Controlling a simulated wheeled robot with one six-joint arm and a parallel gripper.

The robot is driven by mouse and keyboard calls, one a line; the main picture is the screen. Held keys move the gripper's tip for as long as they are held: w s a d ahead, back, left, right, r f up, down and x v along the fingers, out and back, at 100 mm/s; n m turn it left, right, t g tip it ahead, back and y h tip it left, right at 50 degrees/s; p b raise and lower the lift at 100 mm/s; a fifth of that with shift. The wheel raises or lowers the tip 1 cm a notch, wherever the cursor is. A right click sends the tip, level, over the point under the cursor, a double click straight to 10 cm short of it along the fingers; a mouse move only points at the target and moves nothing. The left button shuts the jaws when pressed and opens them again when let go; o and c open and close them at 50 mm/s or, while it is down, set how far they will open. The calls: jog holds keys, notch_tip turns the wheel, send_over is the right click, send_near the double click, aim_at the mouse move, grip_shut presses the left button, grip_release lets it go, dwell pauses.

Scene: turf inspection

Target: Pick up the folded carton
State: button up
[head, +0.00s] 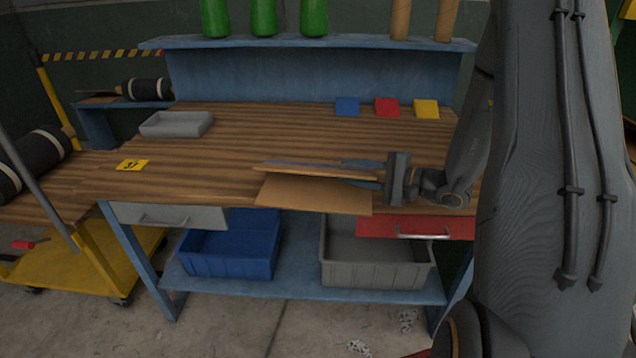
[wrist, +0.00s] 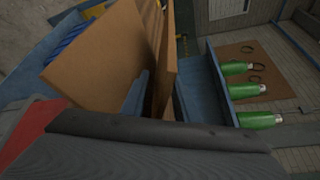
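The folded carton (head: 314,194) is a flat brown cardboard piece at the front edge of the bench. A broad panel tilts down in front, with a thin upper layer (head: 318,172) above it. In the wrist view the broad panel (wrist: 98,58) is close, with more brown board edge-on beside it. My gripper (head: 362,173) reaches in from the right at the carton's right end. Its blue fingers lie along the board, one partly visible in the wrist view (wrist: 135,98). Whether they press on the cardboard is unclear, since my wrist and the board hide the contact.
The bench has a grey tray (head: 176,124), a yellow marker (head: 132,165) and blue, red and yellow squares (head: 387,107) at the back. Green bottles (head: 263,18) stand on the raised shelf. Blue (head: 228,262) and grey (head: 375,270) bins sit below. The bench's middle is clear.

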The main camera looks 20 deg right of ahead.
jog(key=shift+x, duration=0.95)
grip_shut()
dwell(0.7)
